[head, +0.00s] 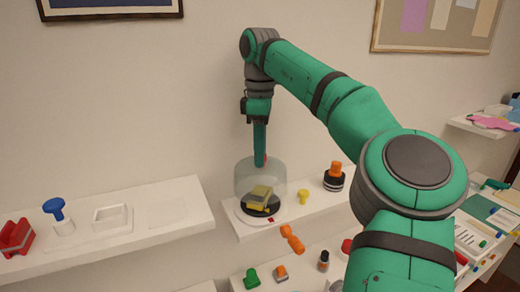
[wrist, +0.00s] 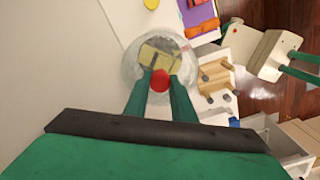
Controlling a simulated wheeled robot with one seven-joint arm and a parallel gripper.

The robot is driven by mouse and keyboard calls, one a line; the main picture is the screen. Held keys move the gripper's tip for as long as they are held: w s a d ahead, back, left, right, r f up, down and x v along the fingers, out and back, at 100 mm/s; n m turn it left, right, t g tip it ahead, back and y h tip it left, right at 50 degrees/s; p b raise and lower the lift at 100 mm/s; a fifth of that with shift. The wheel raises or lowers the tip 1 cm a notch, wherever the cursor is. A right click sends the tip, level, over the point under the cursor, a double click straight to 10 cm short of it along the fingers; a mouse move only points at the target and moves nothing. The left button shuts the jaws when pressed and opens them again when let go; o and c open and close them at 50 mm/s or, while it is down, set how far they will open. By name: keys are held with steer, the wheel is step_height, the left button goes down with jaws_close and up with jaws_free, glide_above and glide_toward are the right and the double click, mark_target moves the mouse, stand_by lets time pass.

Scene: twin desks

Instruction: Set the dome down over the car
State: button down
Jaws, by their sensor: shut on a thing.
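The clear dome (head: 245,175) is upright around the yellow car (head: 260,193) on the upper right shelf. The car sits on a black disc (head: 258,211) with a pale round base under it. My gripper (head: 260,162) is above the dome, shut on its red knob. In the wrist view my fingers (wrist: 160,84) close on the red knob (wrist: 160,79), and the yellow car (wrist: 162,51) shows through the dome (wrist: 132,66). I cannot tell whether the dome's lower rim touches the base.
A yellow peg (head: 303,196) and a black jar with an orange top (head: 334,178) stand right of the dome on the shelf (head: 300,212). Another shelf at left holds a blue-handled stamp (head: 56,211), a white tray (head: 112,217) and a red object (head: 16,237). An orange object (head: 292,238) lies below.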

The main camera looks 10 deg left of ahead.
mark_target(260, 171)
steer(key=shift+f, duration=2.85)
stand_by(0.5)
steer(key=c, duration=1.4)
jaws_free()
steer(key=shift+r, duration=3)
steer(key=shift+f, duration=0.1)
